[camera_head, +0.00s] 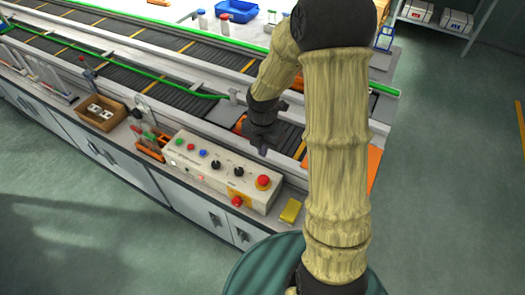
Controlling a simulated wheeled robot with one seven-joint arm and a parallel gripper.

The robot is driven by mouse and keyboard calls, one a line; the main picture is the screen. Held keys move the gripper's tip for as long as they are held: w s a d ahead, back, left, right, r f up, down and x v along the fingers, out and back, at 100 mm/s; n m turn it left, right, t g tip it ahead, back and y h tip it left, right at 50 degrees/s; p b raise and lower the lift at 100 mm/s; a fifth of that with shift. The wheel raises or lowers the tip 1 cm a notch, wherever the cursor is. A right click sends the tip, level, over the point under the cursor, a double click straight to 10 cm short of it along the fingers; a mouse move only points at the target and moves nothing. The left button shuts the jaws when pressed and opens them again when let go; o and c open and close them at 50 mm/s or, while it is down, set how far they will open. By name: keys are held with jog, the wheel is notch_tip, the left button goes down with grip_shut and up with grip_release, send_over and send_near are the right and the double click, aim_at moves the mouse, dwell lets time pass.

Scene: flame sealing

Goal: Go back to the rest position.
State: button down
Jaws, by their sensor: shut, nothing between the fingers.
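My gripper (263,150) is at the end of my arm, left of the middle of the picture. It is dark, points down and is shut with nothing seen in it. It shows above the conveyor side, just behind the right part of the control panel (215,160). The panel is a pale box with coloured buttons, black knobs and a red emergency button (263,182). Whether my gripper touches anything below it cannot be told. My arm, with a bark-like covering, hides part of the bench's right end.
The conveyor (180,47) with green rails runs diagonally behind the panel. A wooden box (100,112) and an orange rack (149,147) stand left of it. A yellow block (291,211) lies at the right front. A blue bin (236,10) sits at the back. Open floor lies right.

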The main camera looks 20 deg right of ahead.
dwell(0.3)
jog(key=s+r+m+t, duration=0.1)
jog(key=s+r+m, duration=0.3)
jog(key=m, duration=0.9)
jog(key=s+r+m+t, duration=0.1)
jog(key=s+r+m, duration=0.3)
jog(key=m, duration=1)
jog(key=s, duration=0.3)
jog(key=shift+s+d+r, duration=0.15)
jog(key=shift+s+r, duration=0.1)
jog(key=shift+r, duration=0.1)
